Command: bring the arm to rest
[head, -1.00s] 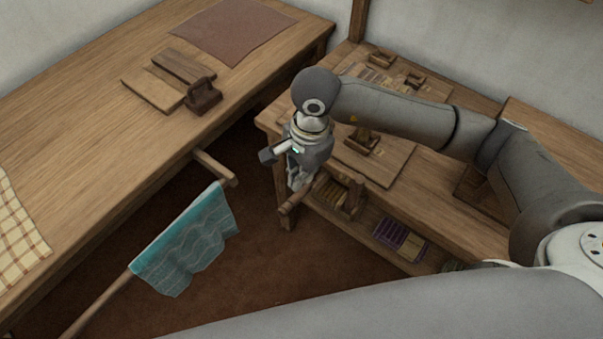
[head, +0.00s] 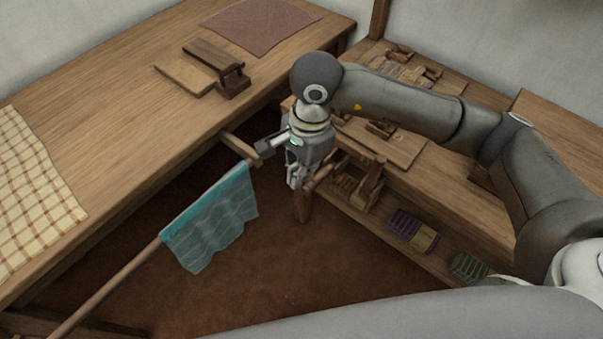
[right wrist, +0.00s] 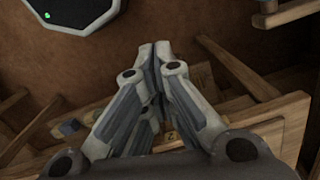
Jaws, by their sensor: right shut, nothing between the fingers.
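My right gripper (head: 296,180) hangs pointing down over the dark floor, between the long table and the bench on the right. It is shut and empty. Its closed fingertips (right wrist: 155,50) also show in the right wrist view, with nothing between them. My right arm (head: 420,105) reaches in from the right, bent down at the wrist. My left gripper is not in view.
A teal cloth (head: 212,220) hangs over a wooden rod left of the gripper. The long table (head: 130,130) holds a checked cloth (head: 30,190), a brown cloth (head: 262,25) and wooden pieces (head: 215,62). A shelf bench (head: 465,180) holds bundles (head: 408,228). Floor below is clear.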

